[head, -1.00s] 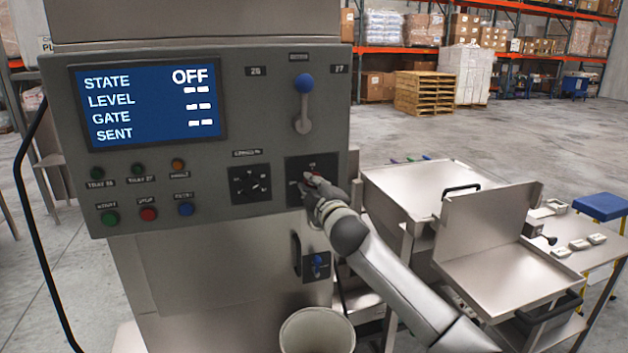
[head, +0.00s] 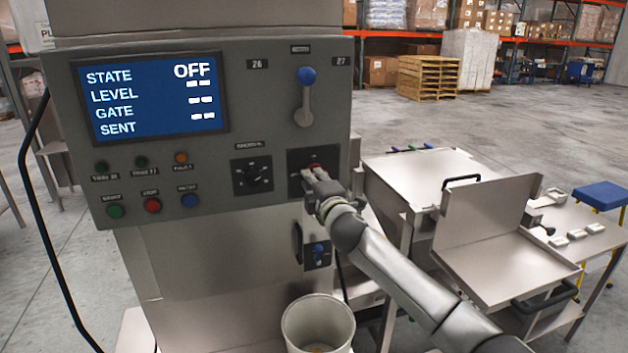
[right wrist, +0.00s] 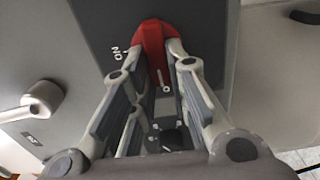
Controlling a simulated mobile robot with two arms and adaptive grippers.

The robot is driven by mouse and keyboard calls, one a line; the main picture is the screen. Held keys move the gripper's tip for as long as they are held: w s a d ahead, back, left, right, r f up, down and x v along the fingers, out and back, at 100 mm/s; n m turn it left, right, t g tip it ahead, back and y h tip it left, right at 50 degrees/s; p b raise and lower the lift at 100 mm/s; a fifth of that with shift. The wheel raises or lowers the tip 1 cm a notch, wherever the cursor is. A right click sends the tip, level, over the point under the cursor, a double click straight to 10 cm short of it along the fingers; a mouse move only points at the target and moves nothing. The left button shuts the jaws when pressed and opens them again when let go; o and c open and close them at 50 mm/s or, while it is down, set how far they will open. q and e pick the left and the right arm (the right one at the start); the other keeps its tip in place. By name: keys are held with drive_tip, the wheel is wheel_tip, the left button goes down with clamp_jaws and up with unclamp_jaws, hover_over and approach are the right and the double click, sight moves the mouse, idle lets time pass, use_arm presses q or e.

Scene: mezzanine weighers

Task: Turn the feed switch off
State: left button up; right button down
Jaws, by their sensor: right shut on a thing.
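The feed switch is a red rotary handle (right wrist: 153,36) on a dark plate of the grey control panel (head: 240,95). In the head view only a bit of its red (head: 315,167) shows above my right gripper (head: 318,183). In the right wrist view, my right gripper (right wrist: 157,52) has its two fingertips on either side of the red handle, shut on it. An "ON" label (right wrist: 117,52) is left of the handle, and a white mark shows below it, between the fingers. The panel display (head: 150,97) reads STATE OFF. My left gripper is not in view.
A lever with a blue knob (head: 306,76) is above the switch, and a black dial (head: 252,176) is left of it. A small blue valve (head: 318,250) and a pale bucket (head: 318,325) are below. Steel weigher trays (head: 480,215) stand at right.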

drive_tip(key=shift+f, duration=0.15)
drive_tip(key=c, duration=1.4)
unclamp_jaws()
drive_tip(key=v, duration=1.2)
